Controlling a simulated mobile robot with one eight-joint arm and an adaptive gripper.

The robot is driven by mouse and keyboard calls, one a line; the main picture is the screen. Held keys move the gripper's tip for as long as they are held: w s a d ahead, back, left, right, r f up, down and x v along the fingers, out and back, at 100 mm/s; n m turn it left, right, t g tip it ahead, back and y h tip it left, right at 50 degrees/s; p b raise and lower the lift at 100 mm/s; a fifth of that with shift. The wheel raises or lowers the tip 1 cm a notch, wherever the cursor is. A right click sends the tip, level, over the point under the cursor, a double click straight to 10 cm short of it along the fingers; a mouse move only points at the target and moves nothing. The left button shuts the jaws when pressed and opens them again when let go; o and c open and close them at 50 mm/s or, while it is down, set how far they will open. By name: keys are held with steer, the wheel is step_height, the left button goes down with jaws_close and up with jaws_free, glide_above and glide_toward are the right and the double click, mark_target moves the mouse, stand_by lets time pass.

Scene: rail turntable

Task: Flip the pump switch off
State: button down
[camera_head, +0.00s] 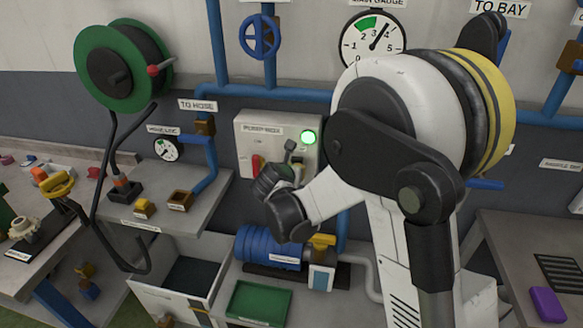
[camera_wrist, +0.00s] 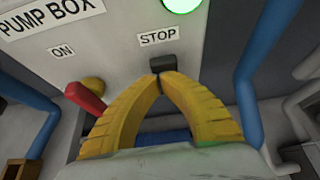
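The pump box (camera_head: 275,122) is a pale wall box with a lit green lamp (camera_head: 308,137); the lamp also shows at the top of the wrist view (camera_wrist: 182,4). In the wrist view a dark block-like switch part (camera_wrist: 164,62) sits just below the STOP label (camera_wrist: 160,38). A red lever (camera_wrist: 86,98) is below the ON label (camera_wrist: 62,50). My gripper (camera_wrist: 158,78) has its yellow fingertips together, right at the lower edge of the dark part. I cannot tell whether they touch it. My arm hides part of the box in the head view.
Blue pipes (camera_wrist: 251,100) run beside the box. A hose reel (camera_head: 105,66) hangs at the left. A gauge (camera_head: 373,40) is above.

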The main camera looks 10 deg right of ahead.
steer(key=shift+w+r+g, duration=0.1)
steer(key=shift+r+g, duration=0.05)
steer(key=shift+g, duration=0.15)
steer(key=shift+r, duration=0.1)
steer(key=shift+r+p, duration=0.5)
steer(key=shift+r, duration=0.2)
